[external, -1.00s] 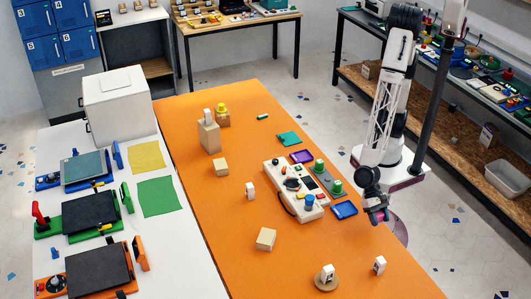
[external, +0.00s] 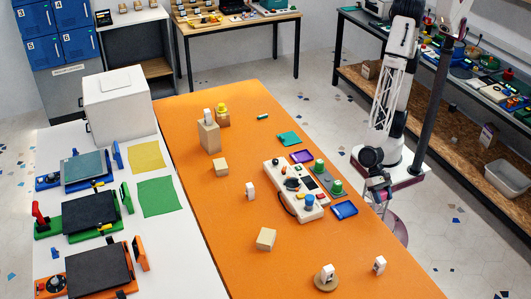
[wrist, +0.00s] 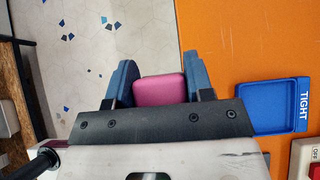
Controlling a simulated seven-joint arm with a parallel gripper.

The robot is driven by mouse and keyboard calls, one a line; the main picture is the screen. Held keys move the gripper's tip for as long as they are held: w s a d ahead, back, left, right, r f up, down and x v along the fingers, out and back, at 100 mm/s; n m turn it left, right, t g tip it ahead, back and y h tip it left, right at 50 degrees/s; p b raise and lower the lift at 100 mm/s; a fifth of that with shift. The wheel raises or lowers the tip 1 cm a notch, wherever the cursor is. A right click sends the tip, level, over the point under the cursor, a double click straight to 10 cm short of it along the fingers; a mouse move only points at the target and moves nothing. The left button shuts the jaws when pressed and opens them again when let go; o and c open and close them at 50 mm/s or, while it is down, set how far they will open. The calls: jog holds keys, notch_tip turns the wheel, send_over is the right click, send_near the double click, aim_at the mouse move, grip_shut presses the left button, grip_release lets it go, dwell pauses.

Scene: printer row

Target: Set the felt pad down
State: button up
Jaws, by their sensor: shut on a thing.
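My gripper (external: 380,202) is at the right edge of the orange table, just beyond the blue tray. The wrist view shows its two blue fingers (wrist: 158,80) shut on a pink block-like pad with rounded corners (wrist: 158,90), which I take for the felt pad. The pad is between the fingers, mostly over the floor side of the table edge. Its height above the table cannot be told. The blue tray marked TIGHT (wrist: 268,106) lies on the table to the right in the wrist view; it also shows in the external view (external: 344,210) and looks empty.
A control box (external: 294,187) with knobs and buttons stands beside the blue tray. A purple tray (external: 301,157) and a teal tray (external: 289,139) lie farther back. Wooden blocks (external: 266,239) stand on the orange table (external: 330,262).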

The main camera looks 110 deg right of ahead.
jog(key=shift+s+d, duration=0.1)
dwell(0.7)
jog(key=shift+w+r, duration=0.1)
jog(key=shift+w, duration=0.5)
jog(key=w+n+g, duration=0.1)
jog(key=w, duration=0.2)
jog(key=w+n+g, duration=0.1)
jog(key=w, duration=0.3)
jog(key=w+n+g, duration=0.1)
jog(key=w+n, duration=0.1)
jog(key=w, duration=0.1)
jog(key=shift+w+d+r+h, duration=0.1)
jog(key=shift+w+d+h, duration=0.2)
jog(key=shift+w+d, duration=0.1)
jog(key=shift+w+d+n+g, duration=0.2)
jog(key=shift+w+n+g, duration=0.1)
jog(key=shift+w, duration=0.05)
jog(key=w+a, duration=0.3)
jog(key=w, duration=0.1)
jog(key=w+a+f, duration=0.1)
jog(key=w+a, duration=0.2)
jog(key=w, duration=0.1)
jog(key=w+a, duration=0.4)
jog(key=shift+w+f, duration=0.25)
jog(key=shift+w, duration=0.05)
jog(key=shift+f, duration=0.1)
